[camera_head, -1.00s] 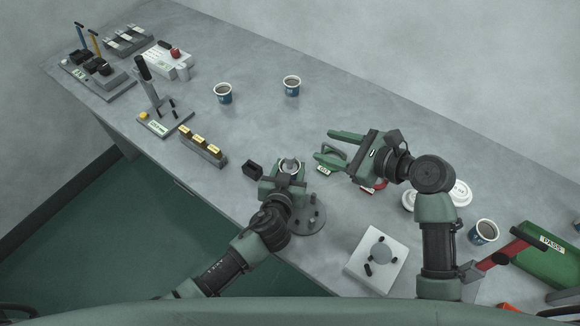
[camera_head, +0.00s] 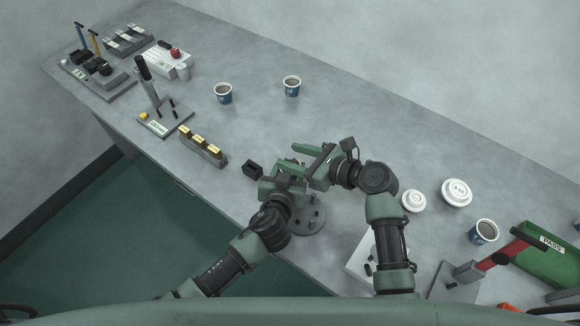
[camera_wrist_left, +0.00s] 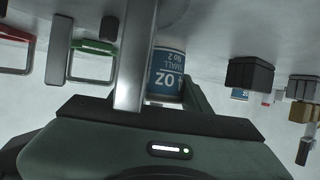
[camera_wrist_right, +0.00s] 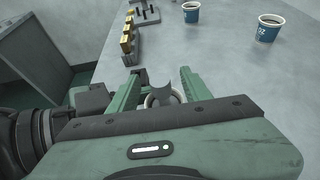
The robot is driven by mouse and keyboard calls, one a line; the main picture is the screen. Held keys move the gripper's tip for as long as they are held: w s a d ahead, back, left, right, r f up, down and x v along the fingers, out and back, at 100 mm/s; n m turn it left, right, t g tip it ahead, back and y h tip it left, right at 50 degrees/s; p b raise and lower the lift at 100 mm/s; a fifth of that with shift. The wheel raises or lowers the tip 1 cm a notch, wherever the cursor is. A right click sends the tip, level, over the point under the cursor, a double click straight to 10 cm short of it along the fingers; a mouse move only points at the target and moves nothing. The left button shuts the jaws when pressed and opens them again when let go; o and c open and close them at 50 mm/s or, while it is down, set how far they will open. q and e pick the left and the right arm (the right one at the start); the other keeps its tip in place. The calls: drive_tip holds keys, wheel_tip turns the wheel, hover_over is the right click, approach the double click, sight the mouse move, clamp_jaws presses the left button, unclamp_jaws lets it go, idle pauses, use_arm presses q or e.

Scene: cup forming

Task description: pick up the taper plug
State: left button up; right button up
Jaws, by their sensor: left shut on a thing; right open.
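A grey metal piece that looks like the taper plug (camera_wrist_right: 160,84) stands in the mouth of a pale-rimmed paper cup in the right wrist view. My right gripper (camera_wrist_right: 160,92) is open, with one finger on each side of the plug; I cannot tell whether they touch it. In the head view my right gripper (camera_head: 298,160) is close beside my left gripper (camera_head: 283,178) and hides the plug. My left gripper is shut on the cup, whose blue 4 OZ label (camera_wrist_left: 166,74) shows in the left wrist view.
A round grey base (camera_head: 310,222) lies below the grippers. A small black box (camera_head: 252,169) is just left. Two white lids (camera_head: 457,192) and a filled cup (camera_head: 485,231) are to the right. Two filled cups (camera_head: 291,86) stand further back, with clear table around them.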

drive_tip(key=shift+w+a+f, duration=0.25)
drive_tip(key=shift+w+a, duration=0.15)
drive_tip(key=shift+a, duration=0.15)
clamp_jaws()
idle(1.0)
